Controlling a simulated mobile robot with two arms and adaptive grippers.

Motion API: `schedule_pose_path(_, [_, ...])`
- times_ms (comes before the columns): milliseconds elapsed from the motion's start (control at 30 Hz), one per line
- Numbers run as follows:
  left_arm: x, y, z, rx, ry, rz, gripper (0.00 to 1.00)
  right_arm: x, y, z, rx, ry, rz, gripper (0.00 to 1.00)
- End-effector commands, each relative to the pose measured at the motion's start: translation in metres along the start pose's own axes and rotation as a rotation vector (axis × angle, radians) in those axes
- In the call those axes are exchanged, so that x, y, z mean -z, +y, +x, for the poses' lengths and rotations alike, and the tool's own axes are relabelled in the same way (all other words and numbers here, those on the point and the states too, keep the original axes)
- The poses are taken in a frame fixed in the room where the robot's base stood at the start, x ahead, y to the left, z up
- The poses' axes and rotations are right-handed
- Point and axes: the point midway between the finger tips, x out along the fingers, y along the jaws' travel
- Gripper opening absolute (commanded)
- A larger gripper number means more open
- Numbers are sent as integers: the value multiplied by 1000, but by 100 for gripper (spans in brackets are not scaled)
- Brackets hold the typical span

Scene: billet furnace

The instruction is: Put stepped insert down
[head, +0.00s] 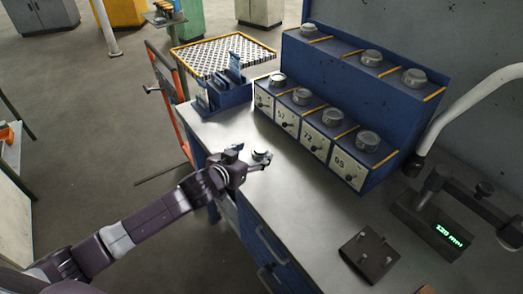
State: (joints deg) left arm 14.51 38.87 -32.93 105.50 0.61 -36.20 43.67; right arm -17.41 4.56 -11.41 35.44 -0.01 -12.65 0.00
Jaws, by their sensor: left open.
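My left gripper (256,163) is open over the left edge of the grey workbench top (283,187). A small round grey metal piece (262,156), which looks like the stepped insert, is right at its fingertips. The piece appears to rest on the bench top. Whether the fingers still touch it cannot be told. My right gripper is not in view.
The blue rack (318,87) with numbered front plates stands at the back of the bench. A blue holder (230,95) and a yellow-rimmed grid tray (222,54) are at the far end. A gauge with green digits (441,229) and a dark block (369,255) are at the near right. The bench middle is clear.

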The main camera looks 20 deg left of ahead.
Motion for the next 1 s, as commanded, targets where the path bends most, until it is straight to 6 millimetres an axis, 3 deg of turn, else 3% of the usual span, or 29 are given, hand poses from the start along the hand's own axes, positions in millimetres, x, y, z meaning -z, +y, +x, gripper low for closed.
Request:
schedule_pose_path(167, [1, 0, 16, 1, 0, 0, 65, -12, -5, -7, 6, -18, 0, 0])
schedule_pose_path(400, [-2, 1, 44, 1, 0, -1, 65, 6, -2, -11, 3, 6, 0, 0])
schedule_pose_path(533, [-3, 2, 51, -1, 1, 0, 65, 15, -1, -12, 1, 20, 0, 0])
schedule_pose_path(767, [-3, 2, 52, -1, 0, 0, 65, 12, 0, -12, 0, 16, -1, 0])
schedule_pose_path(1000, [-3, 1, 52, 0, 0, 0, 39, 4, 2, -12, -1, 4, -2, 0])
